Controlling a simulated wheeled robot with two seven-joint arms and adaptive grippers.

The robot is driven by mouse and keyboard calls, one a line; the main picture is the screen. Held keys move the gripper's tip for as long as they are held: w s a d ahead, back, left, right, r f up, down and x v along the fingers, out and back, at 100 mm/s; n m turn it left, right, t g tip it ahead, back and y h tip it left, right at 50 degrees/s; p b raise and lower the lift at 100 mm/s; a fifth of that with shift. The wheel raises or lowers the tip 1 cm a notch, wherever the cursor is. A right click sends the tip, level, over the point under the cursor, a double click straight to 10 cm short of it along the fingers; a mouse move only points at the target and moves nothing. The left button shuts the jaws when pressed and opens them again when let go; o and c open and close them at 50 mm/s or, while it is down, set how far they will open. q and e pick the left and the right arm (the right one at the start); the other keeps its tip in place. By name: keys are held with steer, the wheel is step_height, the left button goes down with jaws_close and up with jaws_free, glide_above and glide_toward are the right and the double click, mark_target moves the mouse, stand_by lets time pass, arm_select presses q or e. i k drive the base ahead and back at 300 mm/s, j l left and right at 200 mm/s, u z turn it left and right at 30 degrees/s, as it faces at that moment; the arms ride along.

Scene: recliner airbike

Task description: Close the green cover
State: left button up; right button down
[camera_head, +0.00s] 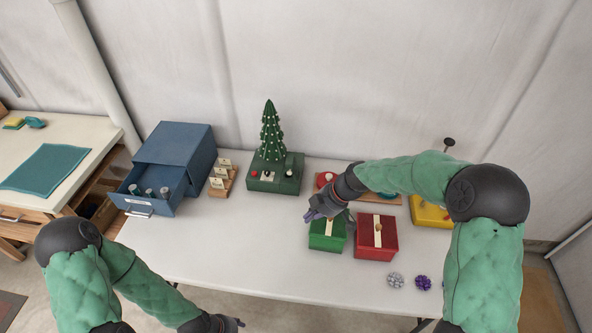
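A small green box (327,242) with a cream strip on top stands on the white table. My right gripper (311,215) reaches over its back left edge from the right. The gripper and wrist hide the back of the box, so I cannot tell how its green cover sits. I cannot tell whether the fingers touch it, or whether they are open or shut. My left gripper (241,323) is low at the bottom edge of the picture, in front of the table and away from the box. Its finger state is unclear.
A red box (375,247) with a cream strip stands right beside the green one. Silver (395,281) and purple (423,283) bows lie in front. A green base with a small tree (271,135) and a blue cabinet (178,152) with an open drawer (142,208) stand left. The table's front left is clear.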

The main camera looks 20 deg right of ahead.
mark_target(290, 164)
steer(key=i+l, duration=0.25)
steer(key=i, duration=0.2)
steer(key=i+l, duration=0.25)
steer(key=i, duration=0.25)
